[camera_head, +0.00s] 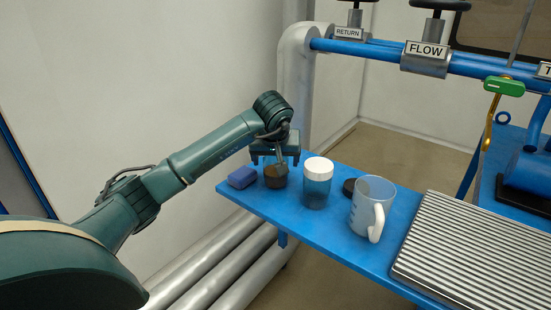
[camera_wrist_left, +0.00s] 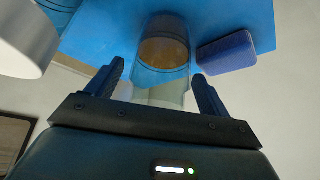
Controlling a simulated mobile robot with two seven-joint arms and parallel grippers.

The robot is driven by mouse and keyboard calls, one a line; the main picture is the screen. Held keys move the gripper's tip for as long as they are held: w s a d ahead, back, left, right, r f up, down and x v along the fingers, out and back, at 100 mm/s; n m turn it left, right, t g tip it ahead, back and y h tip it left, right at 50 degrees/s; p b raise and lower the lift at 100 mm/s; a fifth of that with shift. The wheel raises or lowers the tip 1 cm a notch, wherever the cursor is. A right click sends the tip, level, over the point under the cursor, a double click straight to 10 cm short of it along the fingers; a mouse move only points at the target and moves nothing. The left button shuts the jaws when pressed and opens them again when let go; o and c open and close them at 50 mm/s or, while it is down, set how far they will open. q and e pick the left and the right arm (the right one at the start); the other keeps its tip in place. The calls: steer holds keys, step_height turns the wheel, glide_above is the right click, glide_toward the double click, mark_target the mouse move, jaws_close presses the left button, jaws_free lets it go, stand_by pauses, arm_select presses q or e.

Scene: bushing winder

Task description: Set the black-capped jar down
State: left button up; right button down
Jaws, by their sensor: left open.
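A jar with brown contents (camera_head: 276,178) stands on the blue table between the purple-blue block and the white-capped jar. In the left wrist view the jar (camera_wrist_left: 164,52) shows clear walls and amber-brown contents; I see no black cap on it. My left gripper (camera_head: 276,163) is just above and around its top, hiding part of it. In the left wrist view the left gripper's fingers (camera_wrist_left: 157,88) are open, one on each side of the jar, with gaps. A round black cap-like thing (camera_head: 349,187) sits partly behind the mug. My right gripper is out of view.
The white-capped jar (camera_head: 318,184) stands close on the right of the jar. The purple-blue block (camera_head: 242,177) lies close on the left. A clear handled mug (camera_head: 368,207) and a ridged metal panel (camera_head: 470,250) are further right. The blue table (camera_head: 285,207) has bare room in front.

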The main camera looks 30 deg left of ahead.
arm_select(q)
steer(key=p+v, duration=0.3)
steer(key=v, duration=0.9)
steer(key=shift+r+p, duration=0.15)
steer(key=shift+p, duration=0.15)
